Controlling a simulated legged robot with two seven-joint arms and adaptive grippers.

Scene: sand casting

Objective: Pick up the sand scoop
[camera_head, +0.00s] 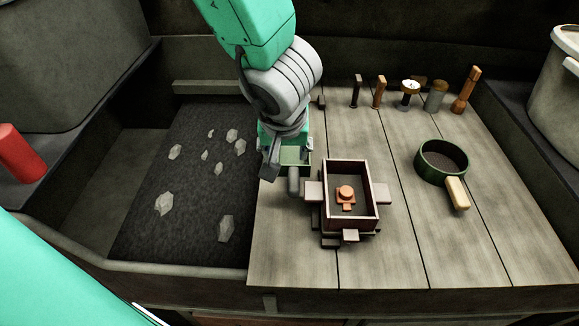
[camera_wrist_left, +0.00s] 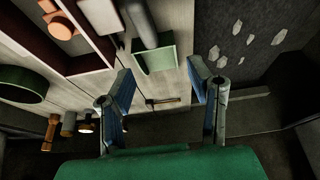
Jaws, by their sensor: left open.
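The sand scoop is a small green open box (camera_head: 296,156) with a grey round handle (camera_head: 293,182). It lies on the wooden boards beside the dark sand bed, its handle towards the front. In the left wrist view the green scoop (camera_wrist_left: 158,58) and its handle (camera_wrist_left: 140,25) show beyond the fingertips. My left gripper (camera_head: 287,158) is above the scoop and partly hides it in the head view. In the left wrist view the fingers (camera_wrist_left: 161,78) are spread wide with nothing between them. I cannot tell whether a finger touches the scoop. My right gripper is not in view.
A wooden moulding box (camera_head: 368,166) with an orange pattern (camera_head: 346,193) stands close right of the scoop. A green sieve (camera_head: 427,170) lies further right. Several small tools stand along the back. The sand bed (camera_head: 185,205) holds pale lumps. The front boards are clear.

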